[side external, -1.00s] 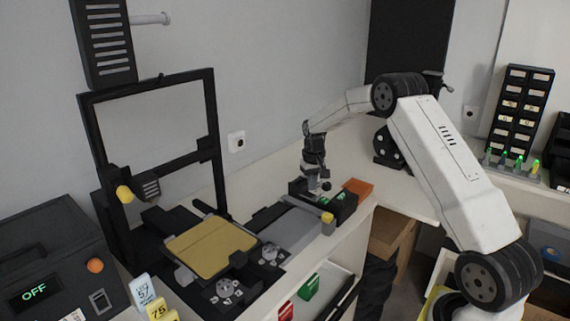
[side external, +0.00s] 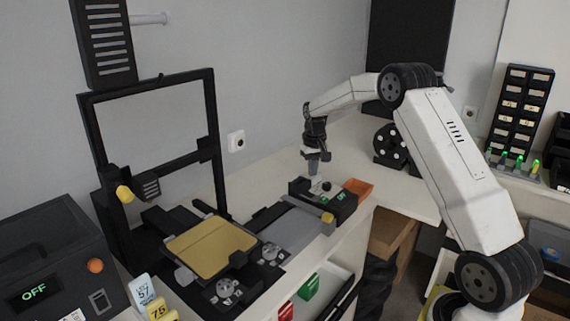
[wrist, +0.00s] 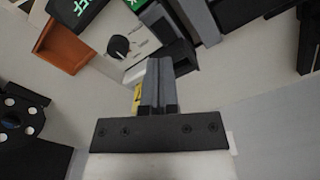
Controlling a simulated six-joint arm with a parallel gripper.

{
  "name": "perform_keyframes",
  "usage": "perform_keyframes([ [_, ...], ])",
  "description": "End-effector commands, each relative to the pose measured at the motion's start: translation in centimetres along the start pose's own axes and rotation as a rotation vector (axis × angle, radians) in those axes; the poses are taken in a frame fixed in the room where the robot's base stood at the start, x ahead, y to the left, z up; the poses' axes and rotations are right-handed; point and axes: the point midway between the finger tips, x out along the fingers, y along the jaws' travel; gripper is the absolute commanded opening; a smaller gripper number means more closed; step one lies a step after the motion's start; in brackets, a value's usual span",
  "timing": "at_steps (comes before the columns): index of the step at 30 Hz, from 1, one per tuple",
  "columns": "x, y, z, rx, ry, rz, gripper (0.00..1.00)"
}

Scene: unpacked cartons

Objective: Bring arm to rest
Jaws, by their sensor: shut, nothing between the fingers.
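My gripper (side external: 313,171) hangs pointing down from my white arm, a little above the black control box (side external: 338,205) on the white bench. It is shut and empty. In the wrist view my gripper (wrist: 158,62) shows as two grey fingers pressed together. The control box's pale panel (wrist: 125,47) with a dark round knob (wrist: 119,46) lies beyond the fingertips. The fingers are apart from the knob in the side view.
An orange tray (side external: 358,188) stands beside the control box. A frame press with a tan plate (side external: 210,246) stands to the left. A black holder with white dots (side external: 388,147) is behind. A box reading OFF (side external: 45,275) is at far left. Bare bench (side external: 262,177) lies behind the control box.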

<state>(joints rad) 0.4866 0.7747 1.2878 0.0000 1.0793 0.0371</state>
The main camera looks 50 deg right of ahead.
Motion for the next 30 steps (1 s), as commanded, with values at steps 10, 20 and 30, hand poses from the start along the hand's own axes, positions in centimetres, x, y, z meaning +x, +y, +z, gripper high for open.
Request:
perform_keyframes([
  [10, 0.0, -0.2, 0.1, -0.003, 0.002, 0.000, 0.00],
  [20, -0.4, -3.4, 2.9, -0.071, 0.029, -0.002, 0.00],
  [30, -0.6, -8.5, 9.9, -0.203, 0.088, -0.011, 0.00],
])
